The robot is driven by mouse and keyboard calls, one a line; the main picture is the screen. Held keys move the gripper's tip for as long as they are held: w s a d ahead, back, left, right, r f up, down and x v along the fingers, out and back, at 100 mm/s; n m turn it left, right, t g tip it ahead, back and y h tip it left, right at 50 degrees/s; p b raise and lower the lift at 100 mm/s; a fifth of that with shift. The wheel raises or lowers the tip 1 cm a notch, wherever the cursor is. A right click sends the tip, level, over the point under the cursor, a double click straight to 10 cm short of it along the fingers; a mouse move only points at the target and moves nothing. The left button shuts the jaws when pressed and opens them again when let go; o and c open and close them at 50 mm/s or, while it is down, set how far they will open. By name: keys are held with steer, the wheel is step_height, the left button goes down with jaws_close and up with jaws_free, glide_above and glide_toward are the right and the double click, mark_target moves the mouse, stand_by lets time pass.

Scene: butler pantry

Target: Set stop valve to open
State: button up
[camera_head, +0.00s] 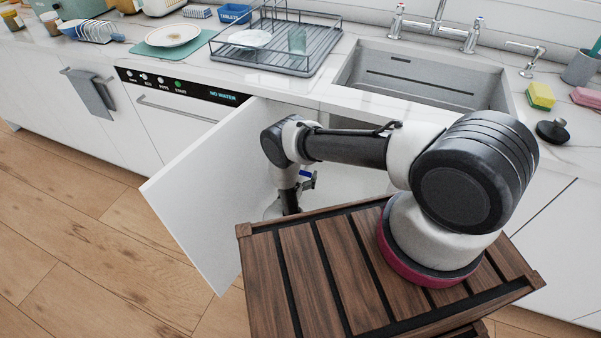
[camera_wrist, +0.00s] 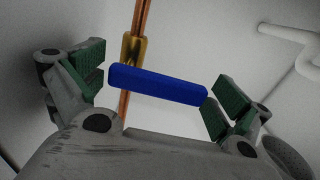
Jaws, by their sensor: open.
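The stop valve shows in the wrist view as a blue lever handle (camera_wrist: 157,84) on a brass body (camera_wrist: 133,48) with a copper pipe (camera_wrist: 142,16) running through it. The handle lies crosswise to the pipe, tilted slightly down to the right. My gripper (camera_wrist: 157,92) is open, with one green-padded finger near each end of the handle. The handle lies between the pads, and I cannot tell whether they touch it. In the head view, a small blue part (camera_head: 305,173) shows beside my arm inside the open sink cabinet; my arm hides most of the valve area.
The white cabinet door (camera_head: 215,185) stands open left of my arm. The dishwasher (camera_head: 180,95) beside it shows "NO WATER". The sink (camera_head: 425,75) is above the cabinet. A white pipe (camera_wrist: 290,35) runs at the right in the wrist view. The wooden floor at left is clear.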

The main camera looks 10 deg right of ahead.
steer(key=c, duration=1.3)
steer(key=shift+r+n, duration=0.1)
steer(key=shift+n, duration=0.2)
steer(key=shift+w+a+r+n, duration=0.1)
steer(key=shift+r+n, duration=0.15)
steer(key=shift+n, duration=0.6)
steer(key=shift+w+a+r+n, duration=0.1)
steer(key=shift+r+n, duration=0.2)
steer(key=shift+n, duration=0.6)
steer(key=shift+a+r+n, duration=0.1)
steer(key=shift+r+n, duration=0.15)
steer(key=shift+n, duration=0.6)
steer(key=o, duration=1.3)
